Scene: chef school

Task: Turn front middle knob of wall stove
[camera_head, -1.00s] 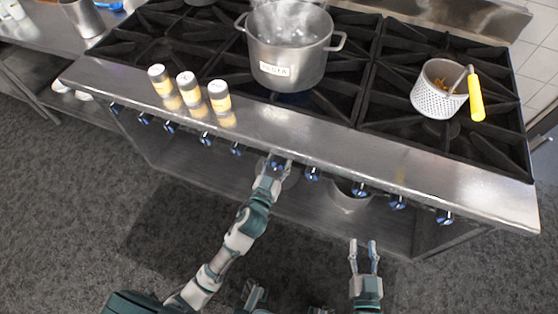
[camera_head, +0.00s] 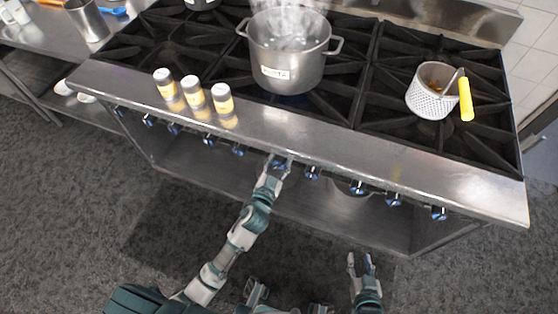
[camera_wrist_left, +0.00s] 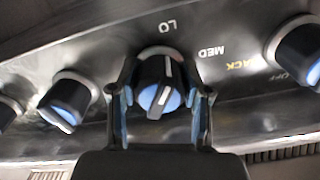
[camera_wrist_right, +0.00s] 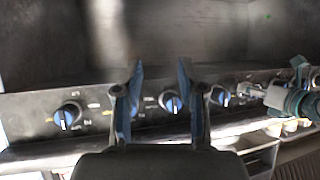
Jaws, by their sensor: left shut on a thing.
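The wall stove (camera_head: 330,150) has a row of black and blue knobs along its front. My left gripper (camera_head: 278,163) is at a knob near the middle of the row. In the left wrist view this knob (camera_wrist_left: 158,90) sits between the two fingers, slightly tilted, with its white mark toward the upper side near the LO label. The gripper is shut on it; the knob is mostly hidden in the head view. My right gripper (camera_head: 361,263) is open and empty, low in front of the stove; its open fingers also show in the right wrist view (camera_wrist_right: 158,80).
A steaming pot (camera_head: 287,62) stands on the burners. Three small jars (camera_head: 193,92) stand at the stove's front left edge. A perforated pot (camera_head: 432,98) with a yellow-handled tool is at the right. Other knobs (camera_head: 312,172) flank the held one. The floor in front is clear.

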